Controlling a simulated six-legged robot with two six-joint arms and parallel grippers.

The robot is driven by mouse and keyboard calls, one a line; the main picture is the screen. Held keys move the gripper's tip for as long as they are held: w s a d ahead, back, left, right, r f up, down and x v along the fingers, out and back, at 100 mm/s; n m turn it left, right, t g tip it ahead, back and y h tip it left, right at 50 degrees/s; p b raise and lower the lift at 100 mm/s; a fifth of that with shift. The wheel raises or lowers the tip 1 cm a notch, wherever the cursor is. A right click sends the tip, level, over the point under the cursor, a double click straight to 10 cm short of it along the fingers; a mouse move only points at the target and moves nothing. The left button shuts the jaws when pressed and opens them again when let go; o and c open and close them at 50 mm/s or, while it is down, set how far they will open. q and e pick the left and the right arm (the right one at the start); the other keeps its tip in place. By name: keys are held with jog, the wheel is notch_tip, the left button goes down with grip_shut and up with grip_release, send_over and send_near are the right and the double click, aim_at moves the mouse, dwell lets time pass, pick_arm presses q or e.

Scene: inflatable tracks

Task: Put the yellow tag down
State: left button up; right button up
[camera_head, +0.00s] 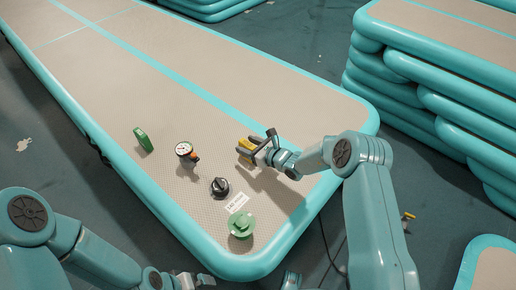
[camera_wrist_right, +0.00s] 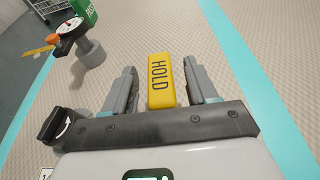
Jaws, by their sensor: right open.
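The yellow tag (camera_wrist_right: 162,88), marked HOLD, lies on the beige mat between the fingers of my right gripper (camera_wrist_right: 159,67). A gap shows on each side of it, so the fingers are open and not clamped on it. In the head view the yellow tag (camera_head: 244,147) is partly hidden by my right gripper (camera_head: 257,149), low over the right part of the track. My left gripper (camera_head: 193,281) is at the bottom edge, small and partly cut off, so its jaws cannot be read.
Stacked tracks (camera_head: 440,100) rise at right. The track's far part is clear.

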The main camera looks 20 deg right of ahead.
jog(key=p+v, duration=0.2)
jog(key=v, duration=0.9)
jog(key=shift+s+p, duration=0.15)
jog(key=shift+p, duration=0.2)
jog(key=shift+s+d, duration=0.1)
jog(key=shift+d, duration=0.05)
